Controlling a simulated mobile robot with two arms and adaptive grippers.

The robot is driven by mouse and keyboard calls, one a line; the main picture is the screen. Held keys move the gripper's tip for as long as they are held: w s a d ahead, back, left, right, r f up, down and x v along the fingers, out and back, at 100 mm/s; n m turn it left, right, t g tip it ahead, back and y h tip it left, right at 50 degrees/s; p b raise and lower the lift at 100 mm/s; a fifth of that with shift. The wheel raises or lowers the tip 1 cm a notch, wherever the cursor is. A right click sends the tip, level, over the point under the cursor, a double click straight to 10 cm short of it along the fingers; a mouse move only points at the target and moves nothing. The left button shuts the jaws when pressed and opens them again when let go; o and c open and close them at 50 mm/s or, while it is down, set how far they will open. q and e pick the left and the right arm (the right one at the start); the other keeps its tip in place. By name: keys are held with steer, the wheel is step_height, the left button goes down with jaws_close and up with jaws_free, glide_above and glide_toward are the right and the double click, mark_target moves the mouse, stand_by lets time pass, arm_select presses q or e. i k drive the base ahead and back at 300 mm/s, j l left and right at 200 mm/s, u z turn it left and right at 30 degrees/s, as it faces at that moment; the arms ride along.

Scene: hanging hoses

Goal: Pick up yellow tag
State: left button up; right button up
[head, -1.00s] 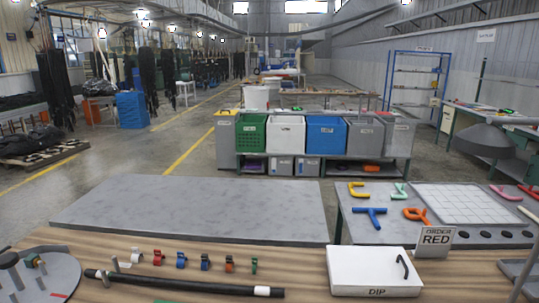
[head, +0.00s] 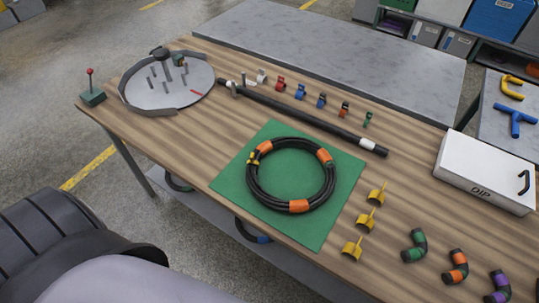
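Three yellow tags lie on the wooden table in a slanting row just right of the green mat: a far one (head: 377,194), a middle one (head: 366,221) and a near one (head: 352,249). Each has a flat square part and a narrower stem. A coiled black hose (head: 249,190) with orange bands lies on the green mat (head: 235,176). A small yellow piece (head: 252,159) sits at the coil's left side; I cannot tell whether it is also a tag. Neither gripper is in view.
A white DIP box (head: 485,170) stands at the right. Dark elbow fittings with coloured bands (head: 456,266) lie near the front right. A straight black hose (head: 300,116) and several coloured clips (head: 321,101) lie behind the mat. A round grey fixture (head: 165,85) with pegs stands far left.

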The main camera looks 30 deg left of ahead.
mark_target(366, 220)
steer(key=j+z, duration=0.15)
steer(key=z, duration=0.45)
steer(key=k+j+z, duration=0.3)
steer(key=j, duration=0.15)
steer(key=k+j+z, duration=0.1)
steer(key=j+z, duration=0.25)
steer(key=k+j+z, duration=0.4)
steer(key=k+j, duration=0.95)
steer(key=j, duration=0.05)
